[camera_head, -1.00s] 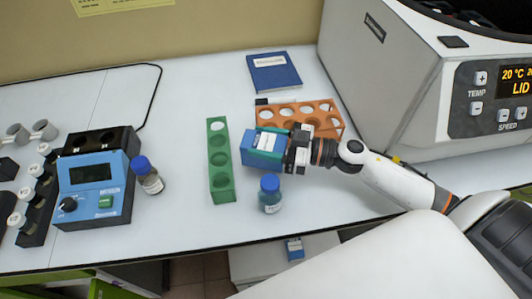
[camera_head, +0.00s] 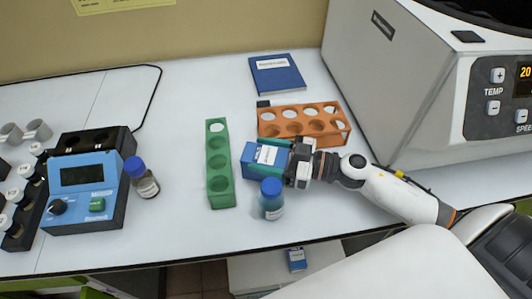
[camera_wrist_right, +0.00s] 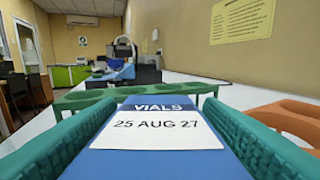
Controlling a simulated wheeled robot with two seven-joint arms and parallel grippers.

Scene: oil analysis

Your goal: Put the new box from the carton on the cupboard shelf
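My right gripper (camera_head: 274,157) is shut on a blue box (camera_head: 250,163) with a white label, held at the table between the green rack and the orange rack. In the right wrist view the box (camera_wrist_right: 165,163) sits between both green fingers, and its label reads "VIALS 25 AUG 27". Whether it touches the table is unclear. Another small blue box (camera_head: 296,259) with a white label lies on a white surface (camera_head: 255,268) below the table's front edge. No carton can be clearly made out. My left gripper is not in view.
A blue-capped bottle (camera_head: 272,199) stands just in front of the held box. The green rack (camera_head: 220,165) is to its left, the orange rack (camera_head: 303,122) behind. A blue meter (camera_head: 85,190), another bottle (camera_head: 147,182) and a large white machine (camera_head: 400,90) flank the area.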

